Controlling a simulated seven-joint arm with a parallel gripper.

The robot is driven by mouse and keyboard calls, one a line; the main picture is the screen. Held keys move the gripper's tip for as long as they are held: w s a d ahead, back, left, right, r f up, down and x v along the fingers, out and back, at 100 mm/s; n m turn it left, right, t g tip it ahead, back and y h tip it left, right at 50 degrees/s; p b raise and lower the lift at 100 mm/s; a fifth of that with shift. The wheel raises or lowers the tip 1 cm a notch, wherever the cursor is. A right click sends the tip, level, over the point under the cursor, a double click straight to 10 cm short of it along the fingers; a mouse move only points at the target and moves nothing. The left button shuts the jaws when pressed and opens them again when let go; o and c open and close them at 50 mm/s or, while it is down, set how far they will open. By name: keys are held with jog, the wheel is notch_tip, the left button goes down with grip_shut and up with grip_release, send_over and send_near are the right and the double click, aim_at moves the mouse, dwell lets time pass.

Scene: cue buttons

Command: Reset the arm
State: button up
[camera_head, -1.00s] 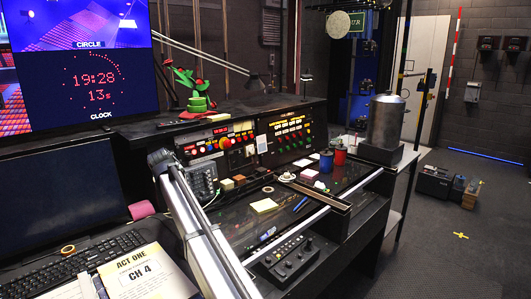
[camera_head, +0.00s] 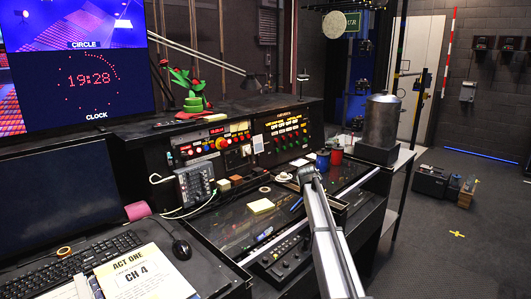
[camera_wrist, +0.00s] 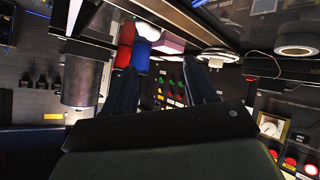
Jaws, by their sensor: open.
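My gripper (camera_wrist: 162,78) shows in the wrist view with its two dark fingers spread apart and nothing between them. In the head view my pale arm rises from the bottom edge, its far end over the right part of the desk; the fingers are hard to make out there. The cue panel (camera_head: 290,140) with rows of red and green buttons stands at the back of the desk. Some of its buttons (camera_wrist: 172,90) show between and beyond the fingers in the wrist view, with the picture turned over.
Open floor lies at the right.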

jog(key=s+d+f+m+h, duration=0.2)
jog(key=s+d+f, duration=0.1)
jog(key=d, duration=1.2)
jog(key=s+d+f+m+h, duration=0.1)
jog(key=s+d+f+m, duration=0.1)
jog(key=d, duration=1.4)
jog(key=s+d+f+m+g, duration=0.2)
jog(key=s+d+f, duration=0.55)
jog(key=f, duration=0.25)
jog(key=s+a+f+n+g+y, duration=0.1)
jog(key=s+a+f+g, duration=0.1)
jog(key=s+a+f, duration=0.9)
jog(key=s+a+f+g+y, duration=0.25)
jog(key=s+a+f, duration=0.45)
jog(key=s+f, duration=0.45)
jog(key=s+a+f+n+g+y, duration=0.1)
jog(key=s+a+f+g, duration=0.2)
jog(key=s+a+f, duration=0.8)
jog(key=s+a+f+g, duration=0.2)
jog(key=s+a, duration=0.2)
jog(key=s, duration=0.8)
jog(key=s+a+f+n+g+y, duration=0.1)
jog(key=s+a+f+g, duration=0.2)
jog(key=s, duration=1)
jog(key=s+a+f+n+g, duration=0.1)
jog(key=s+a, duration=0.4)
jog(key=s, duration=0.7)
jog(key=shift+s+f+g, duration=0.3)
jog(key=shift+f+g, duration=0.5)
jog(key=shift+g, duration=0.35)
